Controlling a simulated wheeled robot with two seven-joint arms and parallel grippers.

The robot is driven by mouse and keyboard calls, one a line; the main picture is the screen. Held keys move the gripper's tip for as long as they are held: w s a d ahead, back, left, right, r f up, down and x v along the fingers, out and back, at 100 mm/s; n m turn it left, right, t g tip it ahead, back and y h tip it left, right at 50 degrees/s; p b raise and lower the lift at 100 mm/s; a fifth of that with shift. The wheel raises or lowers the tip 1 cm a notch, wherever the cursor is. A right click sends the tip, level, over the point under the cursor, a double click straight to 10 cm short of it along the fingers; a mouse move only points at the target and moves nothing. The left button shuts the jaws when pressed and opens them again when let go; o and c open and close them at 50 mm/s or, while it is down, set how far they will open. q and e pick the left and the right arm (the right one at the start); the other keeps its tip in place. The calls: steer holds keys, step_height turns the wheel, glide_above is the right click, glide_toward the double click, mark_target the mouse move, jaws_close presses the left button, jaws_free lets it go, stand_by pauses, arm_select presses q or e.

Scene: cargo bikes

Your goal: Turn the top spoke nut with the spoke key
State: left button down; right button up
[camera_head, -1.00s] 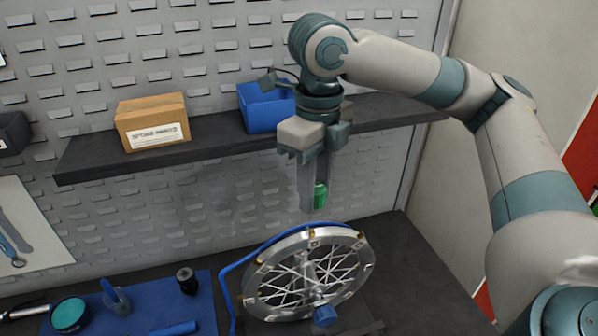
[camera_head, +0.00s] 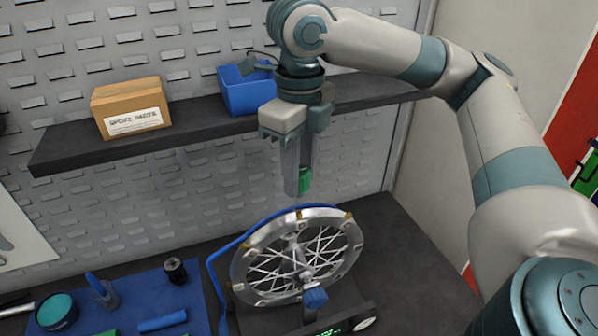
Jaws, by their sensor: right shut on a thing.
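The spoked wheel (camera_head: 350,240) leans in a blue-framed stand on the workbench, its silver rim tilted toward the camera. Small brass-coloured spoke nuts sit along the rim, and the top spoke nut (camera_head: 299,214) is at its upper edge. My right gripper (camera_head: 300,184) points down above the rim, its fingers shut on the green spoke key (camera_head: 305,180). The fingers partly hide the key. A small gap shows between the fingertips and the top of the wheel, so the key is apart from the nut. My left gripper is not in view.
A dark shelf (camera_head: 190,127) behind holds a cardboard box (camera_head: 130,106) and a blue bin (camera_head: 244,93), close to my right wrist. A blue mat (camera_head: 140,300) at lower left carries a black cylinder (camera_head: 175,270) and tools. A small display (camera_head: 338,328) sits below the wheel.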

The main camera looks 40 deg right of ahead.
steer(key=shift+f+b, duration=1.55)
steer(key=shift+b, duration=0.1)
steer(key=shift+f, duration=0.75)
steer(key=shift+p, duration=0.6)
steer(key=shift+f, duration=0.5)
stand_by(0.4)
stand_by(0.3)
steer(key=shift+o, duration=0.7)
jaws_close()
